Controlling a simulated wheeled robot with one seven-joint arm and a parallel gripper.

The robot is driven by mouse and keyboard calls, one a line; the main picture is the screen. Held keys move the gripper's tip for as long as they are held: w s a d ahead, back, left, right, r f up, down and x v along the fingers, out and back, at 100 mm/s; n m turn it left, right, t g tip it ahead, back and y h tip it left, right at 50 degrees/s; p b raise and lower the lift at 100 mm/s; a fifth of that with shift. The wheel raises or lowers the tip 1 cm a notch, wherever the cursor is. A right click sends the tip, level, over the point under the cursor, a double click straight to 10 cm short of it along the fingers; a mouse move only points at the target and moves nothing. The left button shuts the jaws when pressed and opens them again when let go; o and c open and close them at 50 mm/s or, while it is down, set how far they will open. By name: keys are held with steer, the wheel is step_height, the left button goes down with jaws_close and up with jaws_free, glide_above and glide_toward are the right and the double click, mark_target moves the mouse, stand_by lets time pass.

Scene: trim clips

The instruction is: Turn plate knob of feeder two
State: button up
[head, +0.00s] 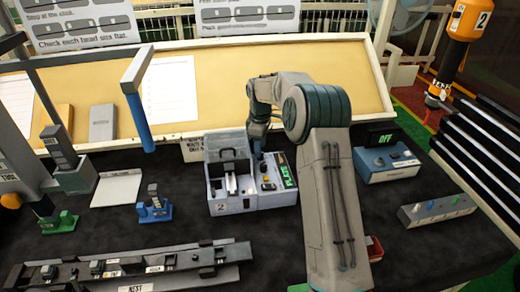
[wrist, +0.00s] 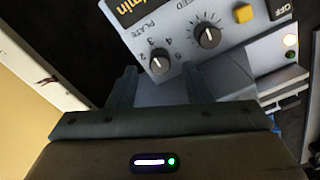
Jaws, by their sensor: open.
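Feeder two (head: 218,190) is a grey box with a "2" on its front, at the middle of the bench in the head view. Its control panel (head: 268,184) is on its right side. In the wrist view, the plate knob (wrist: 160,65) is a small black dial with a white pointer, beside the word PLATE and a number scale. My gripper (wrist: 158,74) is open, with its two fingers apart and the plate knob in line between their tips. Whether the fingers are around the knob or short of it, I cannot tell. In the head view my gripper (head: 257,153) is over the panel, partly hidden.
A larger speed knob (wrist: 206,37) is close to the right finger, with a yellow button (wrist: 243,13) beyond it. A blue-grey unit (head: 385,165) with a green OFF display stands right of my arm. A dark rail fixture (head: 130,268) lies at the front left.

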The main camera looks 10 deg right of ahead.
steer(key=shift+f, duration=1.35)
jaws_close()
steer(key=shift+m, duration=0.4)
steer(key=m+b, duration=0.1)
steer(key=m, duration=0.3)
steer(key=shift+m+b, duration=0.3)
steer(key=shift+m, duration=0.1)
steer(key=m+b, duration=0.1)
steer(key=m, duration=0.5)
steer(key=shift+r, duration=0.1)
steer(key=shift+m, duration=0.3)
